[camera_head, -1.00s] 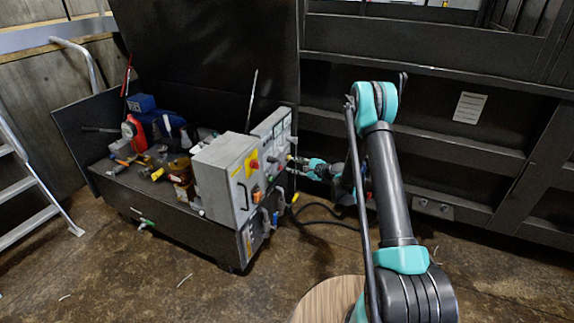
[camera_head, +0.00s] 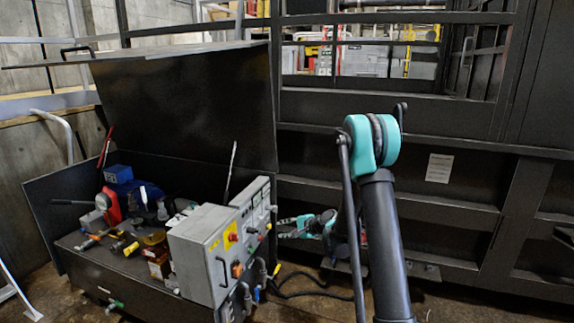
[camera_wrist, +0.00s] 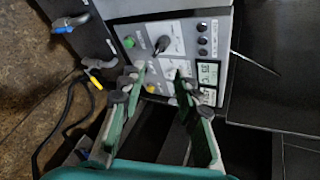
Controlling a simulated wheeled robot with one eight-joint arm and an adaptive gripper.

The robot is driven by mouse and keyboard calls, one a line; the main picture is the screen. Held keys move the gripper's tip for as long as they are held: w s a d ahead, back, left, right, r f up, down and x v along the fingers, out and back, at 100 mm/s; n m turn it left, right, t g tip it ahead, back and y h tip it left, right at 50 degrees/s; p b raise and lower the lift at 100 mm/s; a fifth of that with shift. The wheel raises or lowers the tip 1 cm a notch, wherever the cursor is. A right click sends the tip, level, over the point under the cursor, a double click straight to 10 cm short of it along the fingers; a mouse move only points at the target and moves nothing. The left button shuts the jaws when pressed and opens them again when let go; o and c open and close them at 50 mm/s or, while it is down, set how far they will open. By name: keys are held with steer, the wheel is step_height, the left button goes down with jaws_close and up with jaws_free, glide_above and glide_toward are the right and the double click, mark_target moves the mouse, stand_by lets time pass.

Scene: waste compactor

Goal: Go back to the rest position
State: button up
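My gripper (camera_wrist: 158,95) is open and empty in the wrist view, its two green and grey fingers spread apart. Past the fingertips is the grey control panel (camera_wrist: 186,37) with a green button, a black knob, several small dark buttons and a lit display (camera_wrist: 207,73). I cannot tell the exact gap between fingertips and panel. In the head view my arm (camera_head: 385,240) reaches up from the bottom and bends down behind. The forearm partly hides the gripper, right of the grey control box (camera_head: 205,255).
An open black chest (camera_head: 120,278) holds tools and a blue box (camera_head: 118,174), its lid (camera_head: 180,115) raised. A dark metal structure (camera_head: 455,235) with a paper notice (camera_head: 439,168) stands behind my arm. Cables lie on the floor beside the control box. A ladder is at lower left.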

steer(key=s+d+r+n+g+h, duration=0.1)
steer(key=s+d+r+n+h, duration=0.2)
steer(key=s, duration=0.5)
steer(key=s+d+r+n+g+h, duration=0.1)
steer(key=s+d+r+n, duration=0.25)
steer(key=s+d, duration=0.4)
steer(key=s+d+f+n+h, duration=0.1)
steer(key=s+d, duration=0.4)
steer(key=s, duration=0.6)
steer(key=s+d+f+n+g+h, duration=0.1)
steer(key=s+d+n+h, duration=0.3)
steer(key=s, duration=0.8)
steer(key=shift+d+h, duration=0.3)
steer(key=shift+d, duration=0.25)
